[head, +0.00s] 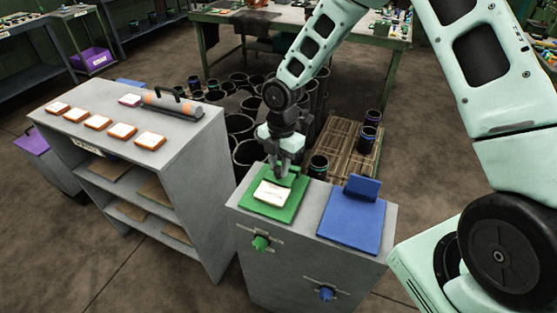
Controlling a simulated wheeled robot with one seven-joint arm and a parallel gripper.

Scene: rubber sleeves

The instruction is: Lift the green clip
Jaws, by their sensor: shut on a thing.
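The green clip (293,182) is at the back edge of a green plate (287,214) on top of a grey cabinet. A white, orange-edged block (272,193) lies on the green plate, in front of the clip. My gripper (281,174) points down over the back of the green plate and is shut on the green clip. Its fingers hide part of the clip, so how far it is raised is hard to tell.
A blue plate (350,224) with an upright blue flap (362,187) sits to the right. Green (261,243) and blue (326,294) knobs are on the cabinet front. A grey shelf (165,130) with several orange-edged blocks stands left. Dark tubes (245,155) stand behind.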

